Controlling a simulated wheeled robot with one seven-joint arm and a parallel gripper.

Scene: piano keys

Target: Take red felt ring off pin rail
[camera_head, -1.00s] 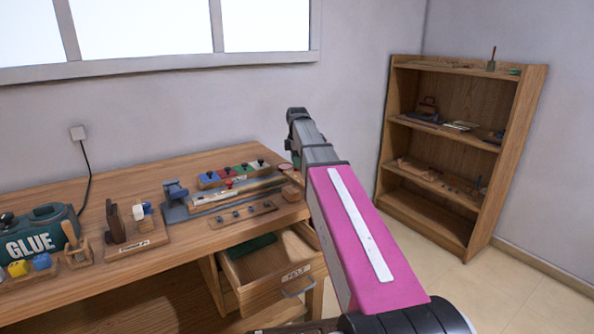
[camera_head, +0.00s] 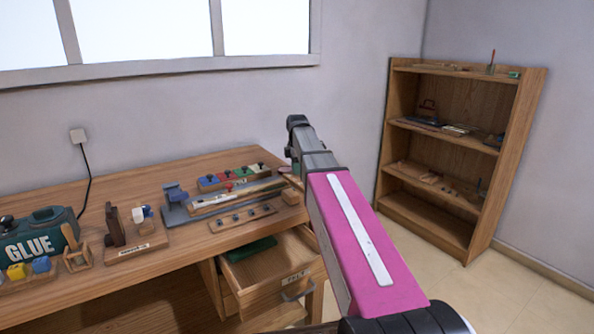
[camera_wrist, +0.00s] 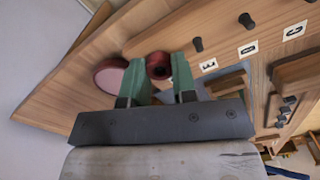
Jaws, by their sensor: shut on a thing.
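The red felt ring (camera_wrist: 158,56) sits between the green-padded fingers of my gripper (camera_wrist: 161,78) in the wrist view, and the fingers are shut on it. Its centre is dark; I cannot tell whether a pin stands inside it. The wooden pin rail (camera_wrist: 222,36) runs up to the right, with dark pins and white letter labels beside them. The ring is in line with these pins. In the head view my arm hides the fingertips and the ring at the bench's right end.
A round pink-topped red thing (camera_wrist: 112,77) lies just left of the fingers. The bench (camera_head: 150,285) holds a GLUE bottle (camera_head: 38,237), a row of coloured pieces and a small pegged rail (camera_head: 242,217). An open drawer (camera_head: 285,272) juts out below. A shelf (camera_head: 450,230) stands right.

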